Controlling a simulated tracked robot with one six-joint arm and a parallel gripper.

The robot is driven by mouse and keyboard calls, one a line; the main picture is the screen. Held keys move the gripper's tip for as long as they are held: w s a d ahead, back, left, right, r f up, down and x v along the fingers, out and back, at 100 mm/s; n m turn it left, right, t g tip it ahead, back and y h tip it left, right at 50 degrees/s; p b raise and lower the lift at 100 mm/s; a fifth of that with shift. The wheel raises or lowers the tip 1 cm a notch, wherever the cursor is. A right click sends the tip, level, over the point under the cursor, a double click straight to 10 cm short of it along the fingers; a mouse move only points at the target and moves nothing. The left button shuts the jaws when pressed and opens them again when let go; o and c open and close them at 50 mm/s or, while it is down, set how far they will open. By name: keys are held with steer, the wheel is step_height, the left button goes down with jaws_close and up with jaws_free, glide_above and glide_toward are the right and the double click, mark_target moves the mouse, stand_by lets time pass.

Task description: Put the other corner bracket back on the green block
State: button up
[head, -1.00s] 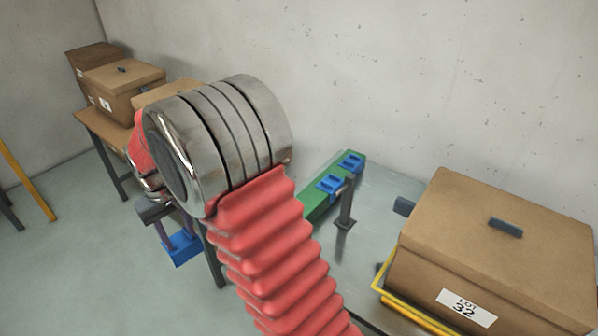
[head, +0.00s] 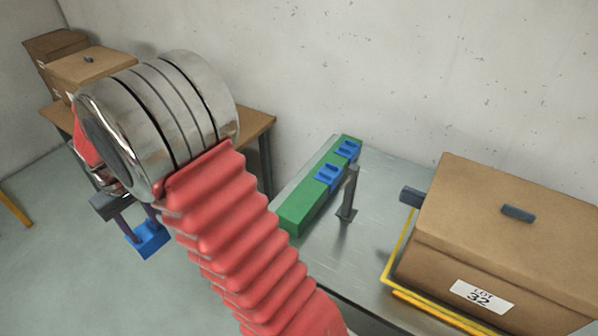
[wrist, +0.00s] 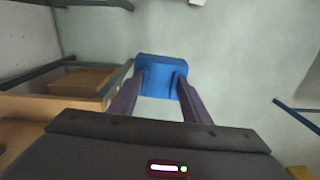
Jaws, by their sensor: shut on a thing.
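My gripper (head: 134,226) is shut on a blue corner bracket (head: 148,242) and holds it in the air over the floor, left of the metal table. In the wrist view the bracket (wrist: 161,77) sits between the two purple fingers of my gripper (wrist: 161,90). The long green block (head: 300,209) lies on the metal table near the wall. Two blue brackets sit on it, one at its far end (head: 347,150) and one nearer the middle (head: 328,174). The near part of its top is bare. My gripper is well apart from the block.
A dark upright post (head: 348,192) stands on the metal table (head: 372,245), right of the block. A lidded brown box marked LOT 32 (head: 500,240) stands at the right in a yellow frame (head: 399,262). A wooden table (head: 257,124) with brown boxes (head: 92,72) is behind my arm.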

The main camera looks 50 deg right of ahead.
steer(key=shift+d, duration=0.65)
steer(key=s+d+r, duration=0.1)
steer(key=s+d, duration=0.4)
steer(key=d, duration=0.5)
steer(key=s+d+r, duration=0.2)
steer(key=s+d, duration=0.3)
steer(key=d, duration=0.5)
steer(key=s+d+r, duration=0.1)
steer(key=s+d, duration=0.4)
steer(key=d, duration=0.4)
steer(key=s+d+r, duration=0.1)
steer(key=s+d, duration=0.6)
steer(key=s, duration=0.2)
steer(key=shift+s+d+r+n, duration=0.2)
steer(key=shift+s+d+n, duration=0.05)
steer(key=shift+n, duration=0.15)
steer(key=shift+f, duration=0.1)
steer(key=shift+f, duration=4.4)
steer(key=shift+f, duration=0.4)
